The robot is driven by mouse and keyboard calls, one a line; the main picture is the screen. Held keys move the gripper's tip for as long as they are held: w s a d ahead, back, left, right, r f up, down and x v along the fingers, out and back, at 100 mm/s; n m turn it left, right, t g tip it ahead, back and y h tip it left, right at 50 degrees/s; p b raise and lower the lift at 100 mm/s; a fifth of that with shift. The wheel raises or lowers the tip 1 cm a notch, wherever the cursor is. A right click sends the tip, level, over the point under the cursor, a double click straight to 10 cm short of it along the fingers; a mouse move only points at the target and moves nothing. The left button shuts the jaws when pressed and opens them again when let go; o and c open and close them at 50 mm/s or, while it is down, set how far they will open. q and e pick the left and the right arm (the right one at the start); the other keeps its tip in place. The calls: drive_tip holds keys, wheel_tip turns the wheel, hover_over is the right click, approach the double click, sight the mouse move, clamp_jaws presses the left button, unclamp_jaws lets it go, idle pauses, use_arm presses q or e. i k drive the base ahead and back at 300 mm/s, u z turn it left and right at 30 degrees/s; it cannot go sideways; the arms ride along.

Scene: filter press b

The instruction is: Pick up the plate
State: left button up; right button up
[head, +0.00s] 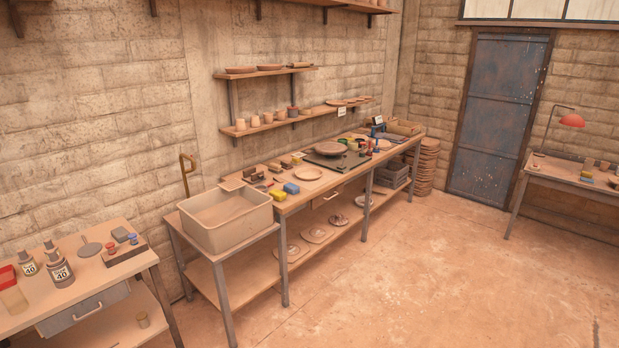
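Several plate-like things are in the head view, and I cannot tell which one the task means. A pale round plate (308,173) lies flat on the long workbench (298,199) along the wall. A larger brown round dish (330,148) sits behind it, by a dark board (338,161). More round plates (317,234) lie on the bench's lower shelf. Shallow dishes (241,70) also stand on the upper wall shelf. Neither of my grippers is in view, and all of these stand well away across the room.
A deep beige basin (226,220) stands at the bench's near end. A side table (88,285) with bottles is at the lower left. A desk with a red lamp (571,120) is at the right. The floor (430,270) in the middle is clear.

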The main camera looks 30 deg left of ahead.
sight(307, 173)
drive_tip(key=z, duration=0.25)
drive_tip(key=i, duration=3.55)
drive_tip(key=u, duration=0.15)
drive_tip(key=i, duration=1.75)
drive_tip(key=u, duration=1.15)
drive_tip(key=i, duration=0.95)
drive_tip(key=u, duration=1.65)
drive_tip(key=i, duration=0.8)
drive_tip(key=u, duration=0.45)
